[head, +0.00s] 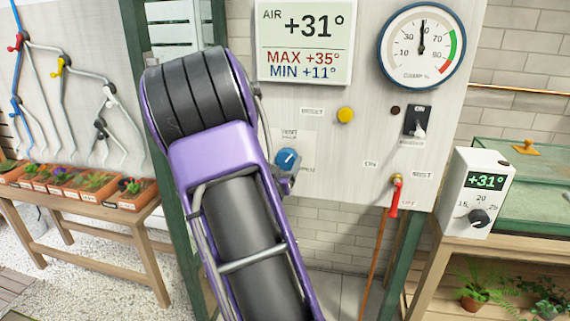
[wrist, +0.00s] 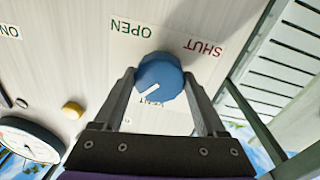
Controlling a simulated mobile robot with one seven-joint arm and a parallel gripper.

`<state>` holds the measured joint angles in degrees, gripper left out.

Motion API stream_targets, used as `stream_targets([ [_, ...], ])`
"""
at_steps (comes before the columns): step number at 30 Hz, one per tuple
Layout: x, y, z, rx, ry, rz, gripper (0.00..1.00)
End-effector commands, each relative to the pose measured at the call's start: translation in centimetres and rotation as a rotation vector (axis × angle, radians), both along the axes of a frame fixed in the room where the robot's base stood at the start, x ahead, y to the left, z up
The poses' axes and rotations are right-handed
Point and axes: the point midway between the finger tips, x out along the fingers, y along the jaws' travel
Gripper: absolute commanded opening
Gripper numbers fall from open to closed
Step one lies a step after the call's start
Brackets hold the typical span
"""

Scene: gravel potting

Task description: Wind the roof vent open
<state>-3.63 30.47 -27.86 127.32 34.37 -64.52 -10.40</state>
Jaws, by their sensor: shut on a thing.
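The vent knob (head: 287,158) is a round blue dial with a white pointer line, on the pale control panel. In the wrist view, the blue knob (wrist: 160,76) sits between the two grey fingers of my gripper (wrist: 160,82), which is shut on it. The OPEN label (wrist: 132,28) and the red SHUT label (wrist: 203,48) are on the panel beside the knob. The pointer line points to the lower left there, away from both labels. In the head view my purple arm hides most of the gripper. The roof vent itself cannot be made out.
The panel carries an air display (head: 304,42) reading +31°, a round dial (head: 422,46), a yellow button (head: 345,115), a black switch (head: 416,122) and a red-handled tap (head: 395,197). A white thermostat box (head: 475,192) stands right. Potted plants fill a bench (head: 140,200) at left.

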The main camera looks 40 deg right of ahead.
Motion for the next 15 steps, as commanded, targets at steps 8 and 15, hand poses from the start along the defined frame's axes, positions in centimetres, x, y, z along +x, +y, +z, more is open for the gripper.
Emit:
stream_targets([
  [8,0.03,-0.09,0.23,0.168,-0.203,-0.002,0.18],
  [15,0.09,-0.03,0.26,0.316,-0.376,0.000,0.18],
])
